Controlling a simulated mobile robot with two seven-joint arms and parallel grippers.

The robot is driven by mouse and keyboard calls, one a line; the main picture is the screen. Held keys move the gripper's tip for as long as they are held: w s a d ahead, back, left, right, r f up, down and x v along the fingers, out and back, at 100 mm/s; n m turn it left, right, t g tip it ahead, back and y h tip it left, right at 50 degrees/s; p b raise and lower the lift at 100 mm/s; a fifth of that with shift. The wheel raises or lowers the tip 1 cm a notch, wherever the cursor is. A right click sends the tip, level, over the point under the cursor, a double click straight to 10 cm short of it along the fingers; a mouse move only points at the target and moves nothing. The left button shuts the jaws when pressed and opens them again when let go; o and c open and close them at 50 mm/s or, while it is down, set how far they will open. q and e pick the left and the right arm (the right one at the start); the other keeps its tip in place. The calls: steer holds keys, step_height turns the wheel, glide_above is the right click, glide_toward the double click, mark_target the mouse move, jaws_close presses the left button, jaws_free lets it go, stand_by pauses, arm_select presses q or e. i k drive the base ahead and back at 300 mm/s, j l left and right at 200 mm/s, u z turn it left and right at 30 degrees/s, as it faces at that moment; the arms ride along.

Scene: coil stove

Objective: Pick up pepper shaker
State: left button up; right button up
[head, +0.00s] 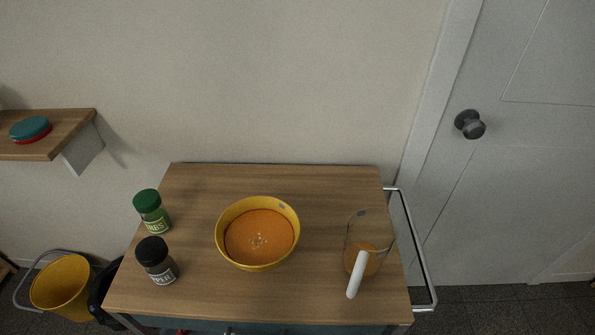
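The pepper shaker (158,262) stands upright at the front left of the wooden cart top (205,300). It has a black lid and a label whose readable letters end in "PPER". A green-lidded jar (153,212) stands just behind it, apart from it. Neither of my grippers shows in the head view.
A yellow bowl (228,245) of orange liquid stands mid-cart. A glass jug (372,235) with a white handle and orange contents stands at right. A metal rail (418,255) runs along the cart's right side. A yellow bucket (62,285) is on the floor at left.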

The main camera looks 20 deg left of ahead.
mark_target(152, 252)
steer(key=u, duration=1.9)
